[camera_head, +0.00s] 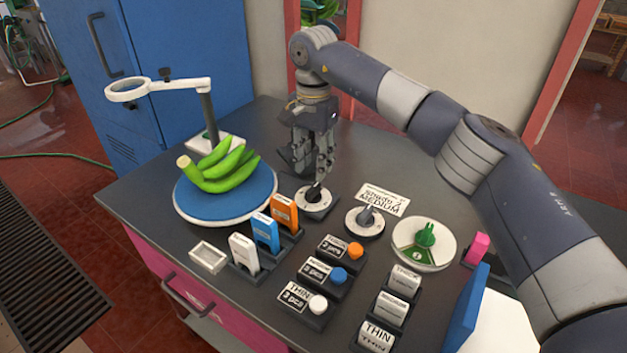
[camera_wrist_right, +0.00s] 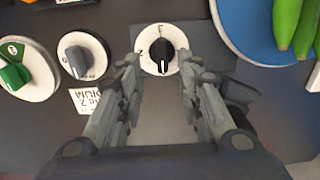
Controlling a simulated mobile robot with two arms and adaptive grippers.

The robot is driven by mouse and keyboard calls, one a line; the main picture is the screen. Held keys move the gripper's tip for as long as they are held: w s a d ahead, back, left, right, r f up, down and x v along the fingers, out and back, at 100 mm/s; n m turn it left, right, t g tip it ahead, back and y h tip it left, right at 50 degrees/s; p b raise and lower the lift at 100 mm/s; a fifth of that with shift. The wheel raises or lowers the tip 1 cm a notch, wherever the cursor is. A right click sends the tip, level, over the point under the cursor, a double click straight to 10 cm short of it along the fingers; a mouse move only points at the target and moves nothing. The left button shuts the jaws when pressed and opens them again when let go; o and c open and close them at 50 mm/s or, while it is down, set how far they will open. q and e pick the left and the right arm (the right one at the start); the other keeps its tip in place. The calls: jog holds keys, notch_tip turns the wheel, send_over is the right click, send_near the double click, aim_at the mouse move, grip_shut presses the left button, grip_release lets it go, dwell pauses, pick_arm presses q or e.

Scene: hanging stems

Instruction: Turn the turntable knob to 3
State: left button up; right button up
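The black turntable knob (camera_head: 314,194) sits on a round white dial on the counter, to the right of the blue turntable (camera_head: 225,205). In the right wrist view the knob (camera_wrist_right: 162,50) points up and down the picture, with small dial marks around it that are too small to read surely. My right gripper (camera_head: 323,172) hangs pointing down just above the knob. In the wrist view its fingers (camera_wrist_right: 160,66) are apart, one on each side of the dial, with nothing between them touching the knob visibly. My left gripper is not in view.
Green bananas (camera_head: 222,168) lie on the turntable. A grey knob (camera_head: 366,217) and a green knob (camera_head: 425,237) stand to the right. A magnifier lamp (camera_head: 205,110) stands behind the turntable. Coloured blocks (camera_head: 265,232) and labelled buttons (camera_head: 340,274) fill the front.

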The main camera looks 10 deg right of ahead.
aim_at(313, 187)
notch_tip(313, 187, down, 4)
jog(key=shift+w+r, duration=0.15)
notch_tip(313, 187, down, 3)
jog(key=shift+f+p, duration=0.2)
jog(key=shift+p, duration=0.15)
jog(key=shift+w, duration=0.1)
jog(key=c, duration=0.3)
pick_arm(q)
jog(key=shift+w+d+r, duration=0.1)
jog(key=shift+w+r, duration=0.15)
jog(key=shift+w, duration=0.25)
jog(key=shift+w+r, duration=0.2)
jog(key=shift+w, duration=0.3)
pick_arm(e)
grip_shut()
